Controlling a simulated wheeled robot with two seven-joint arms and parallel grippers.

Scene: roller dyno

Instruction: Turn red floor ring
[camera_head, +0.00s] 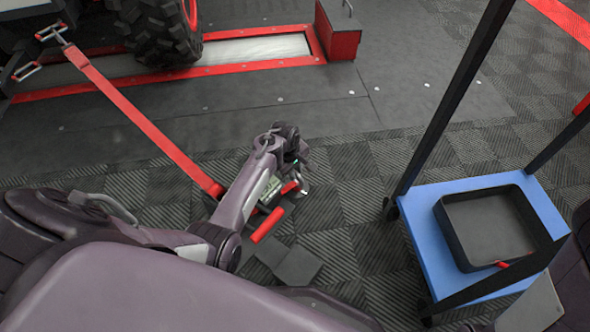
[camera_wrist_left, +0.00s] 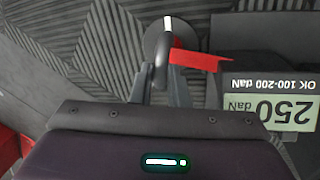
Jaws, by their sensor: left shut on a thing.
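My left gripper (camera_head: 298,181) reaches down to the floor beside the gauge (camera_head: 268,190). In the left wrist view its fingers (camera_wrist_left: 163,78) are shut on a dark curved ring (camera_wrist_left: 160,62) with a white mark, over a round grey base. A red piece (camera_wrist_left: 203,61) lies right beside the ring. The gauge's label (camera_wrist_left: 270,110) reads 250 daN and OK 100-200 daN, upside down. In the head view the ring is mostly hidden by the gripper. My right gripper is not in view.
A red strap (camera_head: 140,115) runs from the vehicle to near the gauge. A red bar (camera_head: 267,224) and a grey plate (camera_head: 297,266) lie nearby. A blue cart (camera_head: 430,235) with a black tray (camera_head: 451,225) stands at the right. A red-framed roller bed (camera_head: 230,66) lies behind.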

